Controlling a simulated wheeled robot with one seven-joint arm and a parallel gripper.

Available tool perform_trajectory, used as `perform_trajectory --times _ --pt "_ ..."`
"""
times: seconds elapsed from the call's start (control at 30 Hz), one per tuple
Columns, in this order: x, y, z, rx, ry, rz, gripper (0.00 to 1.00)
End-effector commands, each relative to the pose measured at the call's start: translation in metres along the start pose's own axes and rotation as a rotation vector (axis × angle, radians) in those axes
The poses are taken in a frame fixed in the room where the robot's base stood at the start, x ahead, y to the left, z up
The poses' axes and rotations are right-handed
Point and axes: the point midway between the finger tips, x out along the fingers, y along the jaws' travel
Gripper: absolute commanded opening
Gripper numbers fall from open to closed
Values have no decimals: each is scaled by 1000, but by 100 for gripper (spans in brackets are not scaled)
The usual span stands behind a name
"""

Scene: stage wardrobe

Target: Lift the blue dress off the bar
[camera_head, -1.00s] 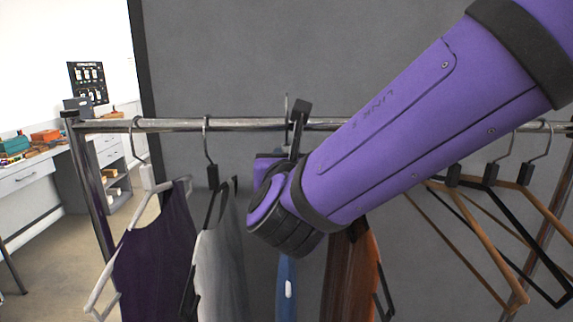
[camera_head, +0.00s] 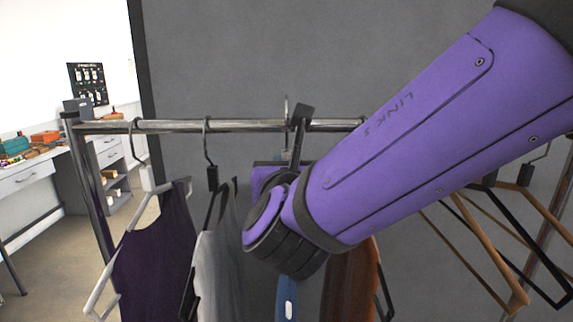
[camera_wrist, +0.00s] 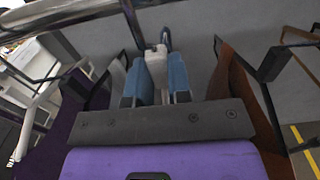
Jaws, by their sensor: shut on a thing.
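The blue dress (camera_head: 288,300) hangs below my wrist in the head view, and only a narrow strip of it shows. Its hook (camera_head: 287,106) stands above the top of the bar (camera_head: 170,126), higher than the neighbouring hooks; whether it is clear of the bar I cannot tell. In the wrist view my gripper (camera_wrist: 156,85) is shut on the pale neck (camera_wrist: 155,62) of the dress's hanger, with blue surfaces on both sides. The fingers are hidden behind my arm in the head view.
A dark purple garment (camera_head: 155,250) and a grey one (camera_head: 220,265) hang close on the left. A rust-brown garment (camera_head: 350,280) hangs close on the right. Bare hangers (camera_head: 480,240) hang further right. A desk (camera_head: 30,180) stands at the far left.

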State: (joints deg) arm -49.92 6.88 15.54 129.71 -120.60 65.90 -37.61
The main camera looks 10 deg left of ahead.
Motion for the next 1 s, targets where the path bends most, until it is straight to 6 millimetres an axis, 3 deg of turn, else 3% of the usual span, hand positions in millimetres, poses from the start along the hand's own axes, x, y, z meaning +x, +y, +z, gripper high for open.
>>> perform_trajectory --times 1.0 --pt "-43 0 1 1 -2 0 0"
